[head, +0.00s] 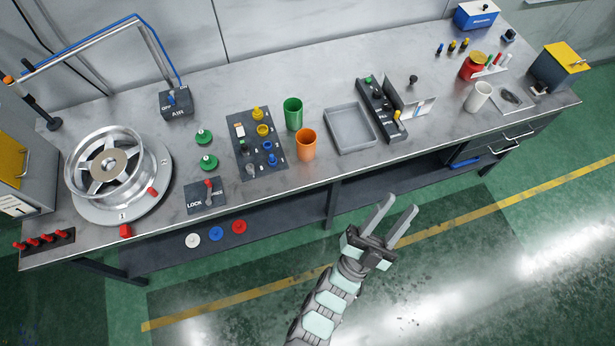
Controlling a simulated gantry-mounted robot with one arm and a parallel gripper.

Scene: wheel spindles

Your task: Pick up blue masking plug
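Two small blue plugs stand on a dark plug board (243,145) on the bench: one blue plug (269,146) in its right column, the other blue plug (272,160) just in front of it. Yellow plugs (262,130) stand behind them in the same column. White, dark and grey pieces sit in the left column. My gripper (401,205) is open and empty, its two fingers apart. It is in front of the bench, to the right of the board and well apart from it.
A green cup (293,113) and orange cup (306,145) stand just right of the board. Green knobs (208,162) and a LOCK lever box (206,195) lie left. A wheel (108,165) stands far left, a grey tray (349,129) right of the cups.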

